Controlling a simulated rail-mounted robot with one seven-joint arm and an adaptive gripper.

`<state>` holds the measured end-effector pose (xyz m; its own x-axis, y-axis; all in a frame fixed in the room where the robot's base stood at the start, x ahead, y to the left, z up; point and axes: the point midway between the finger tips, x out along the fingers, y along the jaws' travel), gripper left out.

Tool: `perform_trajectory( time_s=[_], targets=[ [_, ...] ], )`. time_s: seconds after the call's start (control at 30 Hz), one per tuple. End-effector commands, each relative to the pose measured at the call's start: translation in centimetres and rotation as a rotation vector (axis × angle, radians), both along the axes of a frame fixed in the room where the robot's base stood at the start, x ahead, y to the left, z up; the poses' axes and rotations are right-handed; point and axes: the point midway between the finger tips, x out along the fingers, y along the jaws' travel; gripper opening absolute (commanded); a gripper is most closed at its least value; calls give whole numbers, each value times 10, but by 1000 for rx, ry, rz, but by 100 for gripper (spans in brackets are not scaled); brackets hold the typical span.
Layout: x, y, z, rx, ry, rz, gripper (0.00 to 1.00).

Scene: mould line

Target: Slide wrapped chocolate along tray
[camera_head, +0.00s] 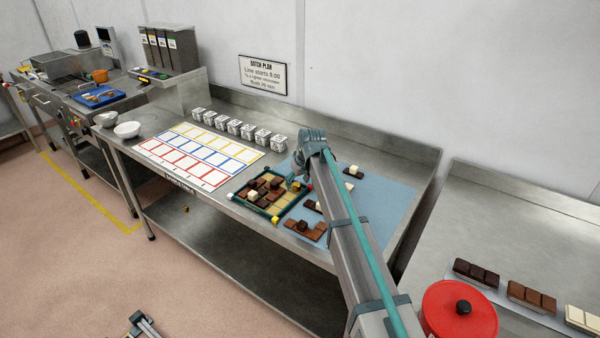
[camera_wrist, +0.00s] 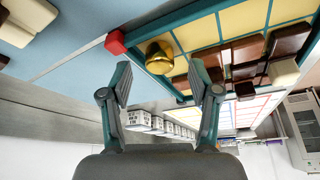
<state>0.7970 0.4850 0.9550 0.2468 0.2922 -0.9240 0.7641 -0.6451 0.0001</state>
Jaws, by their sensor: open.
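The wrapped chocolate (camera_wrist: 159,55) is a round gold piece in the wrist view. It sits on the tray near a corner with a red block (camera_wrist: 115,42). The tray (camera_wrist: 195,11) has a green frame and pale yellow cells; in the head view the tray (camera_head: 250,207) lies on the steel bench. My gripper (camera_wrist: 161,74) is open, with one finger to each side of the gold piece in the picture and nothing held. Whether the fingers touch it cannot be told. In the head view my gripper (camera_head: 292,182) is over the tray's far right end.
Brown and cream chocolates (camera_wrist: 245,55) fill other tray cells. A blue mat (camera_head: 380,200) with chocolate pieces lies to the right. A coloured grid sheet (camera_head: 200,155) and a row of small white labelled boxes (camera_head: 235,127) are to the left and behind.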

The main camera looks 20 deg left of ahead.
Motion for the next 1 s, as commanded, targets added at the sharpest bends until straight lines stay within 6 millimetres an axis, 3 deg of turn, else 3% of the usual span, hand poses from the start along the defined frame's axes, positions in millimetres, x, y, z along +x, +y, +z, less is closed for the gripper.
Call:
perform_trajectory(
  time_s=[0.5,0.87,1.0],
  targets=[
    [3,3,-11,0,0,0,60],
    [3,3,-11,0,0,0,0],
    [2,3,-11,0,0,0,0]
  ],
)
